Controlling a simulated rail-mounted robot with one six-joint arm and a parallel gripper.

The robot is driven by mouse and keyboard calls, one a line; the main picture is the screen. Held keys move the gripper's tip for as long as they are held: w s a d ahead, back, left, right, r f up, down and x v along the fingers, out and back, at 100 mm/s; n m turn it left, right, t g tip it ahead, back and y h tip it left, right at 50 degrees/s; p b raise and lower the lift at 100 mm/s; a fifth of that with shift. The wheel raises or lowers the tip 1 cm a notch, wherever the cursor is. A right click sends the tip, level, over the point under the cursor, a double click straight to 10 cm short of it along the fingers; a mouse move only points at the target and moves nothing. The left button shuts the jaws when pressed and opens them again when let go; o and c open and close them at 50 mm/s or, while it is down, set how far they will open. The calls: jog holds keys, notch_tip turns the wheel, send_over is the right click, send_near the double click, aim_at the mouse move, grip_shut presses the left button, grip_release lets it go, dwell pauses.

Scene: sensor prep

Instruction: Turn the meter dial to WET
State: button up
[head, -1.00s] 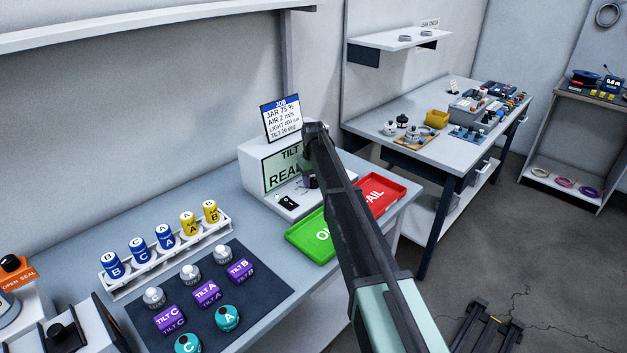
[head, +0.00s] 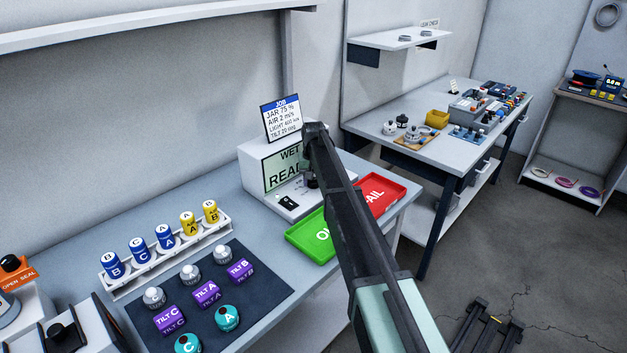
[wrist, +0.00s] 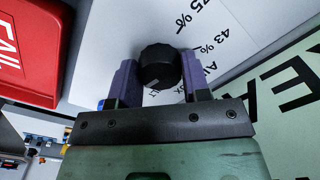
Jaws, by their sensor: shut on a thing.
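The meter (head: 258,165) is a white box on the bench, and its screen (head: 285,168) now shows WET above READ, partly covered by my arm. In the wrist view, the black ribbed dial (wrist: 158,62) sits between the two purple-grey fingers of my gripper (wrist: 158,75). The fingers are shut on the dial's sides. In the head view my gripper (head: 311,176) is at the meter's front, and my arm hides much of that spot.
A green OK tray (head: 308,237) and a red FAIL tray (head: 378,192) lie in front of the meter. A JOB card (head: 282,118) stands behind it. A rack (head: 170,255) of jars and a dark mat (head: 262,292) with sensors lie to the left.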

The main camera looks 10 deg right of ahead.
aim_at(314, 180)
jog(key=o, duration=0.9)
jog(key=shift+r, duration=0.1)
notch_tip(314, 180, up, 11)
jog(key=p, duration=1.1)
jog(key=shift+f, duration=0.2)
jog(key=shift+n, duration=0.8)
jog(key=s, duration=4.1)
jog(key=shift+s+d, duration=0.1)
jog(key=shift+s, duration=0.25)
